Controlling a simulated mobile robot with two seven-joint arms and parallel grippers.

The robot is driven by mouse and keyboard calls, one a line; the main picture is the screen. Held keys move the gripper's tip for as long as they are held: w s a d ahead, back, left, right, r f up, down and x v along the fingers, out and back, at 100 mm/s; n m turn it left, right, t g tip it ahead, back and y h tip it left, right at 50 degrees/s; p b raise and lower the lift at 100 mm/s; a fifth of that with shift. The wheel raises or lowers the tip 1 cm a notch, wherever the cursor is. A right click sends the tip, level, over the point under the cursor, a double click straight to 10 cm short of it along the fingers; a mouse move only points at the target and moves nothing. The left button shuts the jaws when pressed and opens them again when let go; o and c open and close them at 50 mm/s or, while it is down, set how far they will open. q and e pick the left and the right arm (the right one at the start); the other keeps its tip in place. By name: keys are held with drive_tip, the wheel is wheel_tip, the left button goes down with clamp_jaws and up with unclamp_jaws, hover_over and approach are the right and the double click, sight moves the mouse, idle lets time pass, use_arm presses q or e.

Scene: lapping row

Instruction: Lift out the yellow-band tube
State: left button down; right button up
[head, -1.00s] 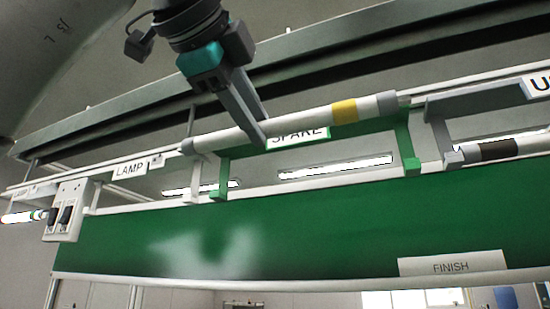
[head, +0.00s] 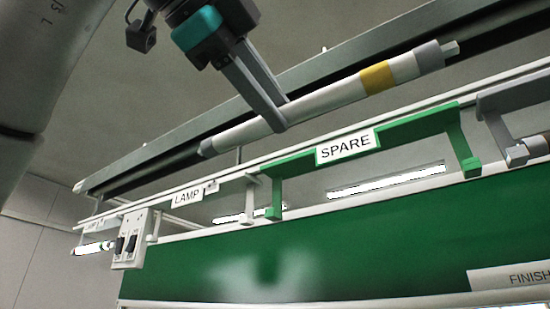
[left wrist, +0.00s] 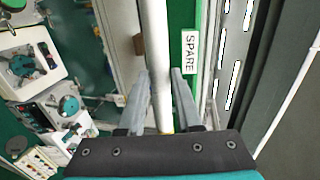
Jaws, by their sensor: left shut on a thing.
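The yellow-band tube (head: 335,96) is a long white tube with grey end caps and a yellow band near its right end. My left gripper (head: 278,120) is shut on it left of its middle. The tube is tilted, right end higher, and appears clear of the green SPARE bracket (head: 412,127), which stands empty below it. In the left wrist view the tube (left wrist: 157,70) runs between the two grey fingers, beside the SPARE label (left wrist: 189,52). My right gripper is not in view.
A LAMP label (head: 187,197) and a white switch box (head: 133,240) are at the left of the rail. A grey bracket (head: 510,97) is at the right. A dark overhead beam (head: 160,160) runs behind the tube. A green panel (head: 380,250) with a FINISH label hangs below.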

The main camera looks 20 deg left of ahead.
use_arm(q)
drive_tip(key=f+v, duration=0.2)
drive_tip(key=v, duration=0.6)
drive_tip(key=shift+s+b, duration=0.3)
drive_tip(key=shift+b, duration=0.1)
